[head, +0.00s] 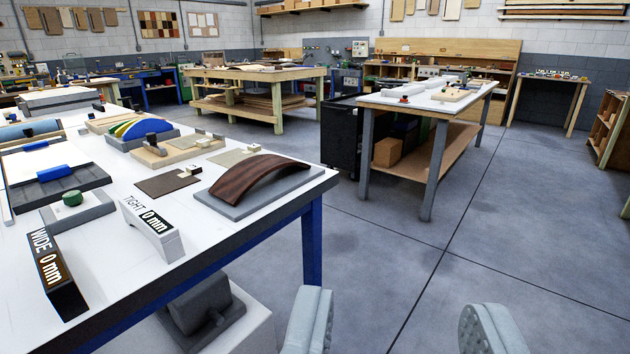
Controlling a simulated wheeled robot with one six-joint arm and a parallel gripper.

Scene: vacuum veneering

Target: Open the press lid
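My gripper (400,322) shows at the bottom of the head view as two pale grey fingers. They are wide apart with only bare floor between them, so it is open and empty. It is to the right of the near white worktable (240,218) and touches nothing on it. At the left of this table is a dark, shallow, framed unit with a blue handle (54,173) on its edge. It may be the press, but I cannot tell for sure which part is a lid.
A curved brown veneer panel (258,179) lies on a grey base near the table's right edge. "TIGHT 0 mm" (152,228) and "WIDE 0 mm" (56,275) blocks stand in front. A grey motor-like unit (200,302) is below. Floor to the right (520,230) is clear.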

